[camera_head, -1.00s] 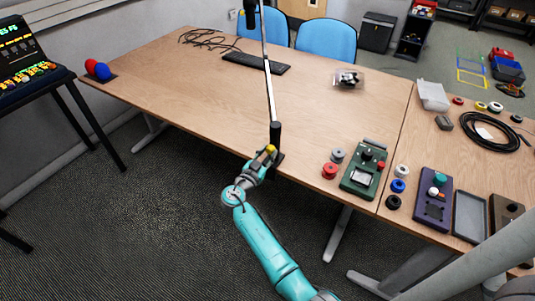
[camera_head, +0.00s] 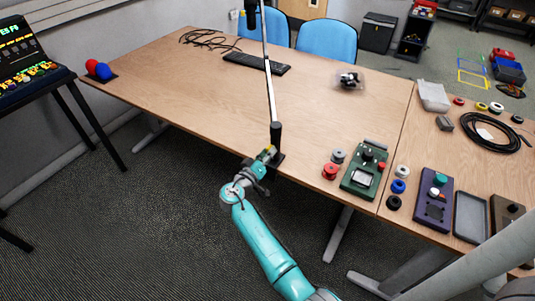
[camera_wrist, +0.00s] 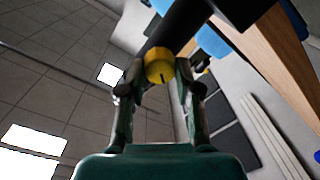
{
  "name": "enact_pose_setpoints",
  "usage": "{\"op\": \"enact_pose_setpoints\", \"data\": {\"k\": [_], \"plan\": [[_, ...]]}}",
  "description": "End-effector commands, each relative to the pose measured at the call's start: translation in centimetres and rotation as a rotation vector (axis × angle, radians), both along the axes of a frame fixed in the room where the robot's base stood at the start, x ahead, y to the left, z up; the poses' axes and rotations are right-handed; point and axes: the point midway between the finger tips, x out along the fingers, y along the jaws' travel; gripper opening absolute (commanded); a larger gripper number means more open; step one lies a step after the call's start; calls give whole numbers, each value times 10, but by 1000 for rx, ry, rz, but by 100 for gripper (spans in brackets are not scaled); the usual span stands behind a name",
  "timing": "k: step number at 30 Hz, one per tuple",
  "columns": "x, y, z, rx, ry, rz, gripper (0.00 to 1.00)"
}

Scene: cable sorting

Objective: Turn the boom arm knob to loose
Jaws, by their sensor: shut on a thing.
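The boom arm (camera_head: 270,85) is a thin pole rising from a black upright post (camera_head: 276,134) clamped at the table's front edge. Its yellow knob (camera_wrist: 159,65) sits on the dark post in the wrist view and has a dark mark on its face. My gripper (camera_wrist: 160,78) has one finger on each side of the knob and is shut on it. In the head view my gripper (camera_head: 267,155) is at the post's base, just off the table edge, and mostly covers the knob.
The wooden table (camera_head: 190,100) holds a keyboard (camera_head: 255,63) and loose cables (camera_head: 205,39) at the back. A green control box (camera_head: 364,170) and several coloured spools stand right of the post.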

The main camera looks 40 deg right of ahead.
Motion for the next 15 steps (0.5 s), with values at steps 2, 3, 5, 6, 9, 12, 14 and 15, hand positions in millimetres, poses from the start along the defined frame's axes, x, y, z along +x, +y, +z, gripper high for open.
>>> {"op": "enact_pose_setpoints", "data": {"k": [2, 3, 5, 6, 9, 12, 14, 15], "plan": [[0, 0, 0, -25, 68, 1, 0], [1, 0, 0, -38, 105, 0, 0], [1, 0, 0, -57, 157, 0, 0], [1, 0, 0, -69, 193, 0, 0], [1, 0, -1, -102, 278, 0, 0], [1, 0, -1, -130, 357, 1, 0], [2, 1, -1, -145, 401, 0, 0], [2, 1, -1, -155, 428, 1, 0]]}}
